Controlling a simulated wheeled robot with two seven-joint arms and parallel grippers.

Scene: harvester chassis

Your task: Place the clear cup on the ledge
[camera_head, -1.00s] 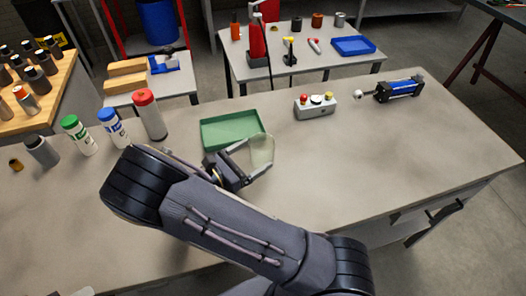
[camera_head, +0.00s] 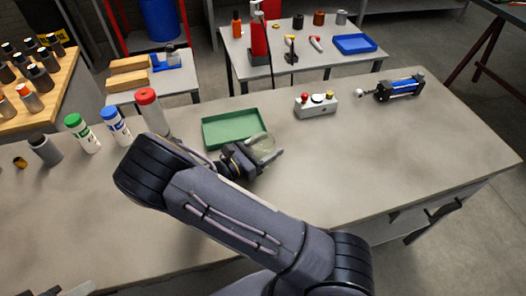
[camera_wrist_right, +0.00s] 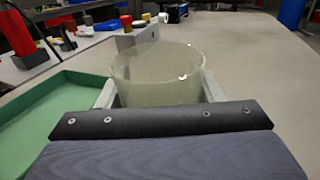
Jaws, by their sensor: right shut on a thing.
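The clear cup (camera_head: 263,146) is held by my right gripper (camera_head: 266,150) beside the green tray's right front corner. In the right wrist view the cup (camera_wrist_right: 158,75) is upright or nearly so, with my right gripper's fingers (camera_wrist_right: 158,92) on either side of it. I cannot tell whether the cup touches the table. No part that I can clearly name as the ledge shows. My left gripper is not clearly in view; only a dark piece shows at the bottom left edge.
A green tray (camera_head: 232,115) lies on the grey table (camera_head: 370,150). A button box (camera_head: 316,106) and a blue cylinder part (camera_head: 399,89) lie farther right. A red-capped bottle (camera_head: 152,112) and several other bottles stand left.

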